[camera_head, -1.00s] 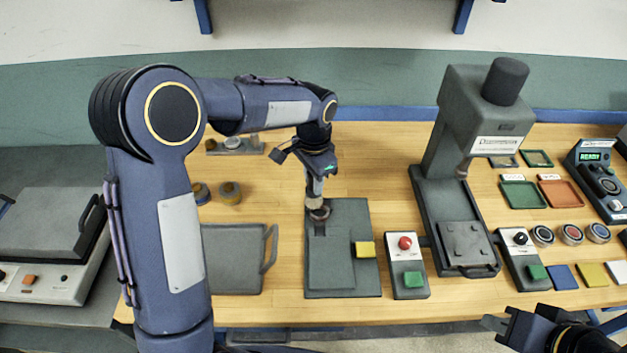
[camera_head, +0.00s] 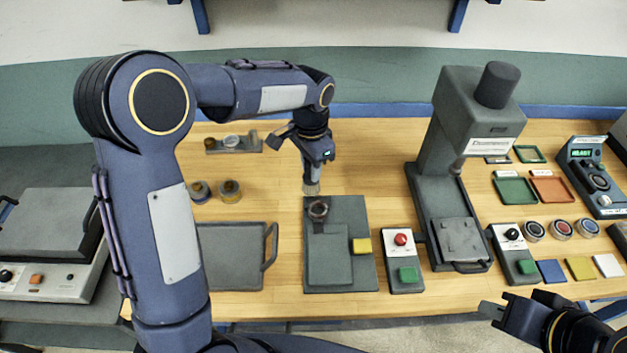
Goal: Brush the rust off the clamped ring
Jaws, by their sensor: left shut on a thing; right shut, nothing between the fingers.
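The ring (camera_head: 318,210), small and brownish, sits at the back end of a grey clamp fixture (camera_head: 347,268) with a yellow block (camera_head: 361,246) on its right side. My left gripper (camera_head: 310,170) points down just behind the ring. It is shut on a brush (camera_head: 311,188) with a pale lower end, which is apart from the ring in the picture. The fingers partly hide the brush. I cannot tell how much rust is on the ring. My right gripper (camera_head: 488,314) is shut and empty at the lower right, in front of the bench.
A control box (camera_head: 404,268) with red and green buttons stands right of the fixture, then a tall grey press (camera_head: 468,150). A flat grey plate with a handle (camera_head: 237,258) lies to the left. Two small round pots (camera_head: 230,191) stand behind it. Coloured trays (camera_head: 515,190) lie at right.

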